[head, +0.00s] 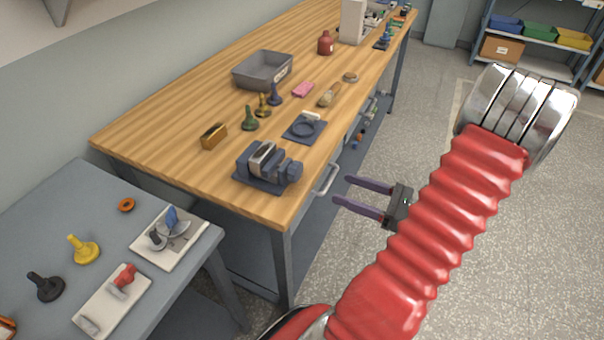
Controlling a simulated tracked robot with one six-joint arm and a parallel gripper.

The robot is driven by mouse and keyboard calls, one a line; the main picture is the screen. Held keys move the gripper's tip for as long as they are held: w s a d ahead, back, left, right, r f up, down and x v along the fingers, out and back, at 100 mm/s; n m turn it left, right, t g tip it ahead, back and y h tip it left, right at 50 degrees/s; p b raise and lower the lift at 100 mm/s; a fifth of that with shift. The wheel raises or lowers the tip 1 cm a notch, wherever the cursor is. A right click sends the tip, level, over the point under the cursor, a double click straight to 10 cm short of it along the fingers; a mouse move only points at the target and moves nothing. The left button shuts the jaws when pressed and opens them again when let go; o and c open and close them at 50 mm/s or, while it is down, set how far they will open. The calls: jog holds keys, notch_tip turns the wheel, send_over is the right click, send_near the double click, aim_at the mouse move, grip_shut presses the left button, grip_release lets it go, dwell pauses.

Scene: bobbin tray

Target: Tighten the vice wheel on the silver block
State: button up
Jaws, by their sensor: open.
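The blue-grey vice (280,183) stands near the front corner of the wooden bench. A silver block (262,153) sits upright between its jaws; I cannot tell whether the jaws touch it on both sides. The vice wheel (294,171) seems to be the round dark part at the vice's right end, small and hard to make out. My gripper (341,189) is open and empty, with its two purple fingers pointing left towards the vice. It shows to the right of the vice, past the bench's front edge and apart from the wheel.
A metal handle (328,180) juts from the bench front. A grey side table (60,215) stands at left.

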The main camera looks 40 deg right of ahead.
aim_at(299, 173)
jog(key=shift+x, duration=6.8)
jog(key=shift+c, duration=0.3)
jog(key=c, duration=1)
